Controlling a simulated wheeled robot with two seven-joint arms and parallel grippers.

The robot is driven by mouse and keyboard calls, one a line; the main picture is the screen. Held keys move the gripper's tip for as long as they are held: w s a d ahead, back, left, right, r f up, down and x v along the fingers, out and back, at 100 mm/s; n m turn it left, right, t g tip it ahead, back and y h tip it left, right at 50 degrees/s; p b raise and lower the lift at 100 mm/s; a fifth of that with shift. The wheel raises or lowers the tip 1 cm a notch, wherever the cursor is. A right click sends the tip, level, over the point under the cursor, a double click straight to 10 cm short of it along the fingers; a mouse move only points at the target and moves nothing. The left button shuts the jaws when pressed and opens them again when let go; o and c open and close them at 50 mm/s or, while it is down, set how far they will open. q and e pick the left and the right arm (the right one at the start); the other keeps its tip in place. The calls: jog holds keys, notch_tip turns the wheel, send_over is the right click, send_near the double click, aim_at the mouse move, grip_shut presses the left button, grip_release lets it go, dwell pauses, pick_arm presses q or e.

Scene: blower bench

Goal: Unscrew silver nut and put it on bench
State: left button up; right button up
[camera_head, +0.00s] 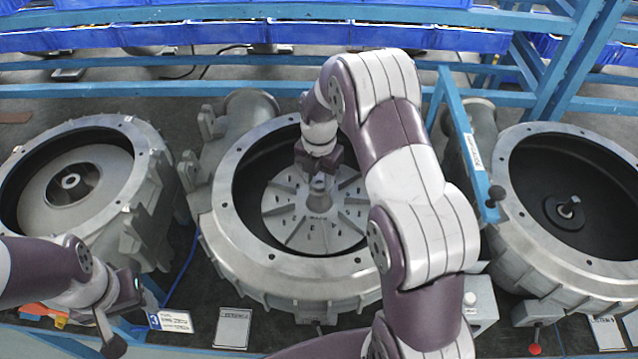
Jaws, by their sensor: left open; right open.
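The middle blower housing (235,245) is an open round metal casing with a finned silver impeller (285,215) inside. A small silver nut (319,184) appears at the top of the impeller's central hub. My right gripper (320,170) points down right over the hub, its dark fingers open at the nut. The wrist partly hides the nut, and I cannot tell whether the fingers touch it. My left gripper (118,312) is open and empty at the lower left, in front of the left blower and away from the nut.
A left blower (150,190) and a right blower (515,235) flank the middle one. A white label card (232,328) and a numbered sign (170,321) lie at the front edge. A blue frame post (465,140) stands right of my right arm. Blue bins (300,33) line the back.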

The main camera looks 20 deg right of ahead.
jog(key=m, duration=0.6)
jog(key=shift+r+m+p, duration=0.1)
jog(key=shift+m+p, duration=0.2)
jog(key=shift+p, duration=0.1)
jog(key=m, duration=0.8)
jog(key=shift+p, duration=0.3)
jog(key=m, duration=0.5)
jog(key=shift+m, duration=0.4)
jog(key=m, duration=0.4)
jog(key=shift+m, duration=0.3)
grip_shut()
jog(key=n, duration=0.5)
jog(key=shift+r+p, duration=0.1)
jog(key=shift+p, duration=0.3)
jog(key=n, duration=1.1)
jog(key=shift+n, duration=0.4)
jog(key=n, duration=0.8)
jog(key=shift+p, duration=0.3)
jog(key=shift+o, duration=0.2)
grip_release()
